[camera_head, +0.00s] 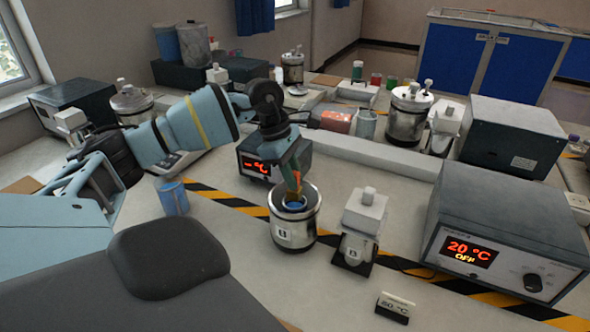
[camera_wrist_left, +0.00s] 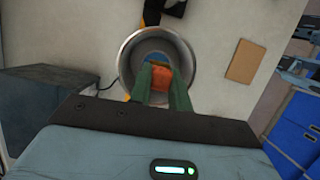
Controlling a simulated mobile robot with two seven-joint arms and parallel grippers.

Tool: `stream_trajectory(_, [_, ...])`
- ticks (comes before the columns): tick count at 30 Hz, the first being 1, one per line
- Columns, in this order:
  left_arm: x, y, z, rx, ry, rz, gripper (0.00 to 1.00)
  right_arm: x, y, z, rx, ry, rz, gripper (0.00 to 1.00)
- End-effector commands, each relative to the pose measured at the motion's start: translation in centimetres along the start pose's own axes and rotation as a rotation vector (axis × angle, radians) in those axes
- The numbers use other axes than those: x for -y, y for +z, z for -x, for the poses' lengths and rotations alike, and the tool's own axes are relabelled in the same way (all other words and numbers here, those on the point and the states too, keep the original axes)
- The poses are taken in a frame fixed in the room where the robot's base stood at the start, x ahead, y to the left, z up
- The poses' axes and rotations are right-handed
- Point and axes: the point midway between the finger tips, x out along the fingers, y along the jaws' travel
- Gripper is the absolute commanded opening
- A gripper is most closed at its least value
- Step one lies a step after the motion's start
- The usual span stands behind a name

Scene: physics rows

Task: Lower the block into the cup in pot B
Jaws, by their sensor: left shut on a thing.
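A steel pot (camera_head: 293,232) with a white letter label stands on the bench, beside a small white unit (camera_head: 362,225) marked B. A blue cup (camera_head: 295,206) sits inside the pot; its rim also shows in the left wrist view (camera_wrist_left: 150,46). My left gripper (camera_head: 293,192) points down over the pot opening. Its green fingers are shut on an orange block (camera_wrist_left: 161,77). In the left wrist view the block and fingertips lie over the cup's opening. The fingers hide part of the cup, and I cannot tell how deep the block is. My right gripper is not in view.
A controller box (camera_head: 510,235) reading 20 °C OFF stands at the right. Another display box (camera_head: 262,165) is behind the pot. A loose blue cup (camera_head: 172,197) stands left of the pot. A small 20 °C sign (camera_head: 396,308) is in front. Bare bench lies around the pot's front.

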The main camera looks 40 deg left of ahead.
Motion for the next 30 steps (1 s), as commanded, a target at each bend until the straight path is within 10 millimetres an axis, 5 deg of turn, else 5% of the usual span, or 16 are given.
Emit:
stream_trajectory(18, [0.0,-1.3,-3.5,-0.001,-0.001,0.000,0.00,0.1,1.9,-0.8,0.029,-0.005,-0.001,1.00])
stream_trajectory(30, [-0.1,-1.5,-4.2,0.001,0.002,-0.001,0.00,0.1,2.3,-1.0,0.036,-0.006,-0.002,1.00])
